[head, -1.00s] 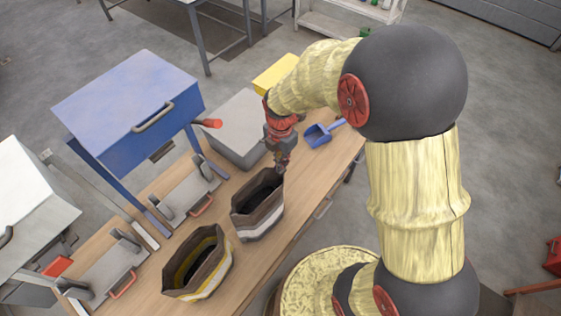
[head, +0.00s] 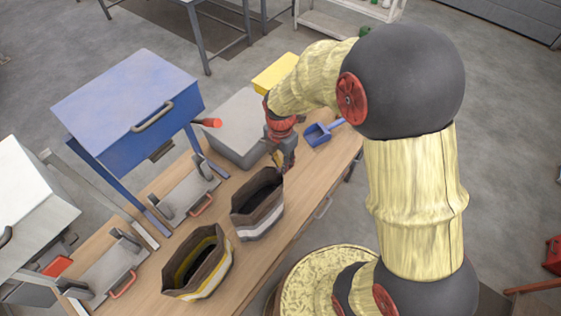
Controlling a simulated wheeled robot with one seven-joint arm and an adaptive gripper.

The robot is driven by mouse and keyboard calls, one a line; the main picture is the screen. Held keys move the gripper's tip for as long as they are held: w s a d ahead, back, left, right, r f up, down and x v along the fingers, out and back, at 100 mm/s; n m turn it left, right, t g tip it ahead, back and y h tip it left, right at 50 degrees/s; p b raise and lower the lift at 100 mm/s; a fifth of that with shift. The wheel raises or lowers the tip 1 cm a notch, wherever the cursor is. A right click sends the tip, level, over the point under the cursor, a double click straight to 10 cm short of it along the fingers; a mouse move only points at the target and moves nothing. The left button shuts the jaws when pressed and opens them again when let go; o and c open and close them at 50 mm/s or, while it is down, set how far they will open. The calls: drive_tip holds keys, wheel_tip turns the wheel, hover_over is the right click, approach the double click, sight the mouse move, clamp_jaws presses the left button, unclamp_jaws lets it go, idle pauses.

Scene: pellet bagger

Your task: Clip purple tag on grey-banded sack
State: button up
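A dark brown open-topped sack with a pale grey band (head: 262,222) stands upright on the wooden bench, at the middle of the head view. Its mouth faces up and looks dark inside. My gripper (head: 281,165) points down at the far right edge of this sack's rim, very close to it; I cannot tell whether it touches. The fingers are small and partly hidden, so I cannot tell if they are open or what they hold. No purple tag shows. A second brown sack with a yellow band (head: 200,272) stands nearer, to the lower left.
A blue hopper (head: 125,105) and a white hopper (head: 30,200) stand left of the bench, with red-handled clamp devices (head: 190,192) before them. A grey box (head: 232,130), a yellow box (head: 275,72) and a blue scoop (head: 318,134) lie behind the sacks. Bench right of the sacks is clear.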

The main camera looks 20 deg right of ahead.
drive_tip(key=shift+r, duration=0.1)
idle(0.3)
drive_tip(key=shift+w+r, duration=0.15)
drive_tip(key=shift+r, duration=0.1)
wheel_tip(320, 180, up, 11)
drive_tip(key=shift+r, duration=0.2)
idle(0.6)
